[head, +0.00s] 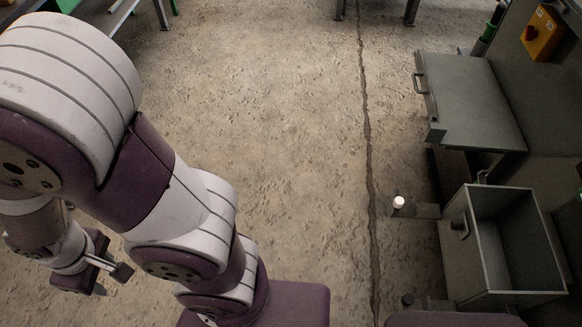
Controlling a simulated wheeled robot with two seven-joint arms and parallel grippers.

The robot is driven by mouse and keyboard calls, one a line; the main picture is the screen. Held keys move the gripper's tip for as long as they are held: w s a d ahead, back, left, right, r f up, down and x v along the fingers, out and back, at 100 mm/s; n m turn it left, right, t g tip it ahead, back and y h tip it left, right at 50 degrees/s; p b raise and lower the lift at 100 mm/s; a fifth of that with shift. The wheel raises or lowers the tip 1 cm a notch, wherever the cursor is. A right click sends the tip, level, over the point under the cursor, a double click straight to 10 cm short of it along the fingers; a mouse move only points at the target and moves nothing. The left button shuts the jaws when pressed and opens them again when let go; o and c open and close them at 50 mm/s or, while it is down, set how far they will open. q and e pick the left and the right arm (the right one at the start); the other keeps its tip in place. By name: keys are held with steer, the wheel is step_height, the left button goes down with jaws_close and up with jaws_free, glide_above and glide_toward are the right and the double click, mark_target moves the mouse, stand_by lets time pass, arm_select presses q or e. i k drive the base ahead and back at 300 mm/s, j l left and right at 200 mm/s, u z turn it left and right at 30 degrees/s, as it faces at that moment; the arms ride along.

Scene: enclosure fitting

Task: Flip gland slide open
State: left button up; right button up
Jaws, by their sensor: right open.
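I cannot make out a gland slide for certain in the head view. Grey metal equipment stands at the right, with an open-topped grey box (520,236) at the lower right. A small dark knob-like part (460,226) sits at the box's left wall.
A flat grey panel with a handle (470,98) juts out above the box. An orange-yellow switch box (541,33) is at the upper right. A short white-topped post (398,203) stands left of the box. Table legs (411,12) show at the top. The middle floor is clear.

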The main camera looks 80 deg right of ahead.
mark_target(461, 224)
steer(key=z, duration=4.45)
steer(key=i+j+u, duration=0.1)
steer(key=i+u, duration=0.65)
steer(key=i, duration=0.1)
